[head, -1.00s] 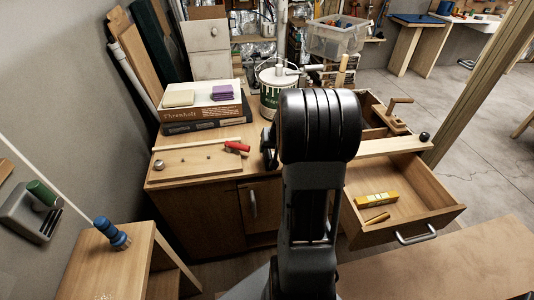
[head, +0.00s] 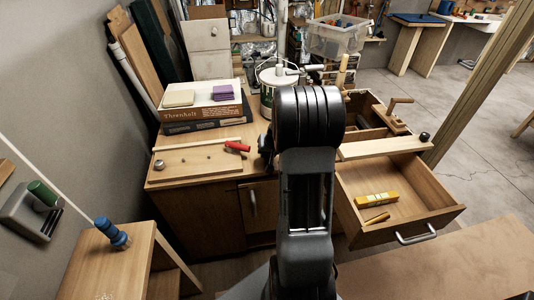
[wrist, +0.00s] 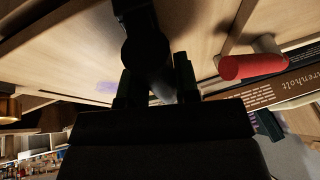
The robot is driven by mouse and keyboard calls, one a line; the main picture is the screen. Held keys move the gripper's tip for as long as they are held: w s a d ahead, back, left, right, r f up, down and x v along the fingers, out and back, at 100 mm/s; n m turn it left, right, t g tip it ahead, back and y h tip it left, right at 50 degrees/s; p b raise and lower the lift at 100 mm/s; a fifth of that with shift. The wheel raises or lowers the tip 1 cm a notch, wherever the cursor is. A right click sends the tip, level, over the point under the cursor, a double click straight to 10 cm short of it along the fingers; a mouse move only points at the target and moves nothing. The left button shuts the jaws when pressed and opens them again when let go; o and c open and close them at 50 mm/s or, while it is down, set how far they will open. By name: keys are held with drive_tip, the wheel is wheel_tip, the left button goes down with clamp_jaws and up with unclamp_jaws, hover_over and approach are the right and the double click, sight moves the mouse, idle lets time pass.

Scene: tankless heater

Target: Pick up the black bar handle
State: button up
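In the wrist view my gripper (wrist: 155,85) shows as two dark fingers standing apart. A black bar with a rounded, disc-like part, which looks like the black bar handle (wrist: 146,45), comes down from the top edge and runs into the space between the fingers. Its lower end is in deep shadow, so I cannot tell whether the fingers touch it. In the head view my arm hides most of the gripper and the handle; only a dark piece shows left of the arm, by the cabinet top's right part.
A board (head: 200,164) with a red-handled tool (head: 237,146) lies on the cabinet top, close to my gripper. Books (head: 200,113) and a paint can (head: 272,92) stand behind.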

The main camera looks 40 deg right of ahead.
clamp_jaws()
drive_tip(key=shift+r, duration=0.1)
